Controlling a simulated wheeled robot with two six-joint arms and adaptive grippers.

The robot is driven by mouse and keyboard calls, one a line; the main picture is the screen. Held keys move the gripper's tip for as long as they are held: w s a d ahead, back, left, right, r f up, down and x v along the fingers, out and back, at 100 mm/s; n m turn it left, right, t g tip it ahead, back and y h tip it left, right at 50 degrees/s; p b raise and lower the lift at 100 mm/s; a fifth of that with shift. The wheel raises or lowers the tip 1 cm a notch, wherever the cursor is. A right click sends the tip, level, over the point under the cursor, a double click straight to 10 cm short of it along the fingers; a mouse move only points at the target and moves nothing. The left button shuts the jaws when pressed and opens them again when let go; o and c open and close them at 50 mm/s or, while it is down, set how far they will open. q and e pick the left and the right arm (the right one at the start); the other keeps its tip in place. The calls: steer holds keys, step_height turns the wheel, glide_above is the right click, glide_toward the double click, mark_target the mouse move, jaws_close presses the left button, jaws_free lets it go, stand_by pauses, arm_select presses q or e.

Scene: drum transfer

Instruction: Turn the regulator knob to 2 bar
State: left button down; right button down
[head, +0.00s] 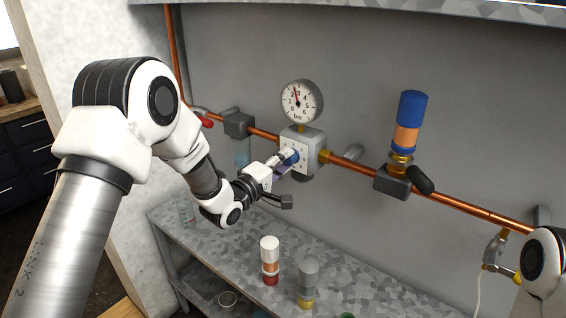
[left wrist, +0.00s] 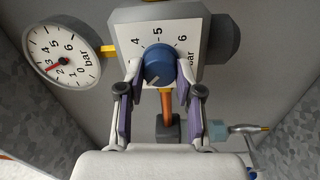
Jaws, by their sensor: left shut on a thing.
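In the head view the knob (head: 291,157) is partly hidden by the gripper. The round pressure gauge (head: 303,103) stands above the regulator (head: 312,143); its red needle points between 2 and 3. The gauge also shows in the left wrist view (left wrist: 61,52). My right gripper is out of view.
A copper pipe (head: 460,207) runs along the grey wall through the regulator. A blue and orange cylinder (head: 408,122) stands on a dark block at right. A white-capped bottle (head: 269,258) and a grey-capped one (head: 308,282) stand on the bench (head: 375,280) below.

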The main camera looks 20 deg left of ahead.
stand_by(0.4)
arm_select(q)
steer(key=c, duration=0.9)
jaws_free()
steer(key=shift+o, duration=0.8)
steer(key=shift+w+d, duration=0.1)
steer(key=shift+d, duration=0.05)
steer(key=v, duration=1.2)
steer(key=shift+f, duration=0.15)
